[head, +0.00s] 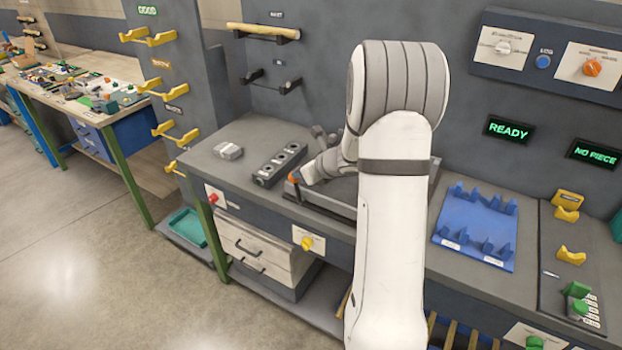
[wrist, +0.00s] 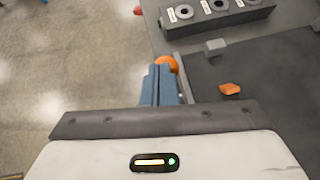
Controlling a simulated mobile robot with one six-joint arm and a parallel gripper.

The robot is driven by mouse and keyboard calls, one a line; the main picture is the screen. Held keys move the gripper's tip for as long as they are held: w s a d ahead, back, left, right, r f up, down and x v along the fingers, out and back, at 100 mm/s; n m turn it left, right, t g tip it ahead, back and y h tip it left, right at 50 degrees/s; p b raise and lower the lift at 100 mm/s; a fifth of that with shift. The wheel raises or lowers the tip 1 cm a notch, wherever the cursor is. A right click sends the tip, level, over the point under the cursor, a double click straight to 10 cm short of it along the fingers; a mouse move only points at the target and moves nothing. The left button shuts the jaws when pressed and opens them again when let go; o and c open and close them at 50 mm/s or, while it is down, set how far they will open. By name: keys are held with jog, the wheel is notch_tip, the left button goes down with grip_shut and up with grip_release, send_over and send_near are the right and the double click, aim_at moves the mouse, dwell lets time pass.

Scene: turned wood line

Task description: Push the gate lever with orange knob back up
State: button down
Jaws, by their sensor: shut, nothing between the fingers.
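The orange knob (wrist: 167,62) of the gate lever shows in the wrist view just beyond the tips of my gripper (wrist: 159,72), partly hidden by them. The fingers are closed together with nothing between them. They look touching or nearly touching the knob; I cannot tell which. A thin grey bar (wrist: 184,80) beside the fingers may be part of the lever or the fixture edge. In the head view, the orange knob (head: 294,176) is a small spot at the left end of the dark fixture, beside my gripper (head: 306,177). My arm hides much of the fixture.
A dark block with round holes (head: 280,165) stands left of the fixture, and a small grey piece (head: 229,151) lies farther left. A small orange piece (wrist: 230,88) is on the dark surface in the wrist view. A blue cradle (head: 476,226) sits to the right.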

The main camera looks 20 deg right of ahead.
jog(key=w, duration=0.1)
jog(key=w+a+p, duration=0.1)
jog(key=shift+w+a+r+g+h, duration=0.1)
jog(key=shift+w+a+g+h, duration=0.2)
jog(key=shift+g, duration=0.1)
jog(key=shift+w+a, duration=0.15)
jog(key=shift+w, duration=0.15)
jog(key=shift+w+a+f+p, duration=0.15)
jog(key=shift+w+a+f, duration=0.3)
jog(key=shift+w, duration=0.2)
jog(key=shift+w+a+f+p, duration=0.15)
jog(key=shift+w+a+f, duration=0.2)
jog(key=shift+w, duration=0.25)
jog(key=shift+a, duration=0.1)
jog(key=shift+r, duration=0.1)
notch_tip(320, 180, up, 10)
jog(key=a+p, duration=0.2)
jog(key=p, duration=0.4)
jog(key=shift+w+p, duration=0.25)
jog(key=shift+p, duration=0.1)
jog(key=shift+f, duration=0.2)
